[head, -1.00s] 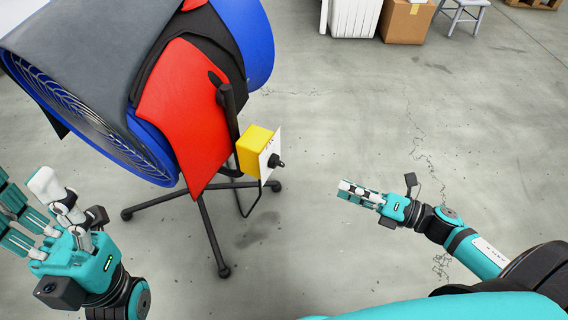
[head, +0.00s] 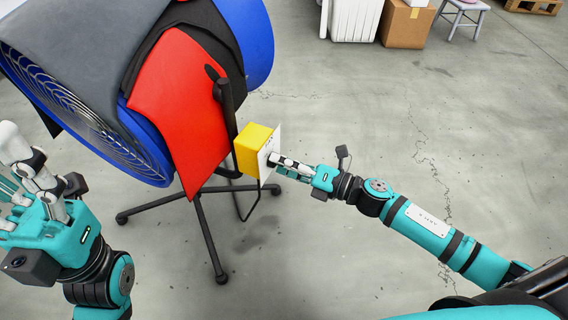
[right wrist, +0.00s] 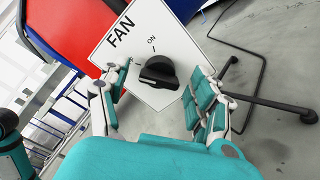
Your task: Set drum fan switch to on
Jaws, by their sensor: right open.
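The drum fan (head: 180,100) stands at the left in the head view, blue with red and dark panels. A yellow switch box (head: 253,150) with a white front plate hangs on its side. In the right wrist view the plate (right wrist: 128,52) reads FAN and ON, with a black rotary knob (right wrist: 158,72). My right gripper (head: 274,163) is at the plate; in the right wrist view its open fingers (right wrist: 160,88) stand either side of the knob, without visible grip on it. In the head view the fingers hide the knob. My left gripper (head: 20,170) is at the left edge, fingers apart.
The fan's black stand (head: 205,235) spreads its legs on the concrete floor, with a bent black tube below the box. A cardboard box (head: 407,24), a white bin (head: 354,18) and a stool (head: 462,15) stand at the back. The floor right of the fan is clear.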

